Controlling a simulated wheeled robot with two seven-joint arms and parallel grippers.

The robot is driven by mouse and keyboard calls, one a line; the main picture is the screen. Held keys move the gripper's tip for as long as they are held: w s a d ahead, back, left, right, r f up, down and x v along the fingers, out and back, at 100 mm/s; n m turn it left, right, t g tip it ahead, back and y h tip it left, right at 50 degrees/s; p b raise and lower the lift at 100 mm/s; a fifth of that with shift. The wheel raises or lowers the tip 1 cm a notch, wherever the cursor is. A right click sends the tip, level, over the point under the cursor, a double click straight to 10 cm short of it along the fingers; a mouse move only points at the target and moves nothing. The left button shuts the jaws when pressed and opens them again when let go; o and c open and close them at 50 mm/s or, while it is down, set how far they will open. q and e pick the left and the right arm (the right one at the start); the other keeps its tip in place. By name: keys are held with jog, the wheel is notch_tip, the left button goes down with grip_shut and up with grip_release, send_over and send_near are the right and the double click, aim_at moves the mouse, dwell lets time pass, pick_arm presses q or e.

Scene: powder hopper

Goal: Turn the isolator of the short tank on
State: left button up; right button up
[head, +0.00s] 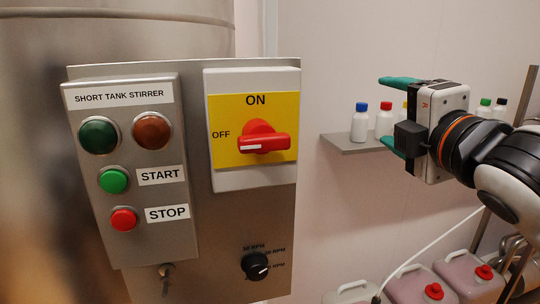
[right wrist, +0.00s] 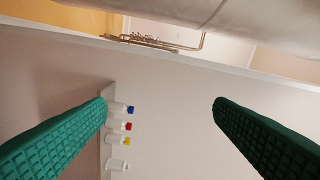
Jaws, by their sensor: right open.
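The isolator is a red rotary handle (head: 263,140) on a yellow plate (head: 228,155) marked ON at the top and OFF at the left. The handle lies horizontal, with its white-marked end towards OFF. It sits on the grey metal panel (head: 235,225) labelled SHORT TANK STIRRER. My right gripper (head: 386,113) is to the right of the panel, apart from the handle. Its green fingers are spread and empty, pointing left. The wrist view shows both fingers (right wrist: 160,110) wide apart with nothing between them. My left gripper is not in view.
A button box (head: 131,255) with START and STOP buttons is left of the isolator. A black speed knob (head: 255,266) is below it. A wall shelf (head: 345,144) with several capped bottles is behind my right gripper. Several jerrycans (head: 406,288) stand low at right.

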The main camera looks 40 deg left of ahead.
jog(key=s+a+r+n+g+y, duration=0.1)
jog(key=s+a+r+n, duration=0.15)
jog(key=s+n, duration=0.9)
jog(key=n+b, duration=0.1)
jog(key=n, duration=0.4)
send_near(266, 146)
jog(key=x, duration=0.8)
jog(key=shift+w+a+p, duration=0.15)
jog(key=shift+w+p, duration=0.05)
jog(key=shift+p, duration=0.1)
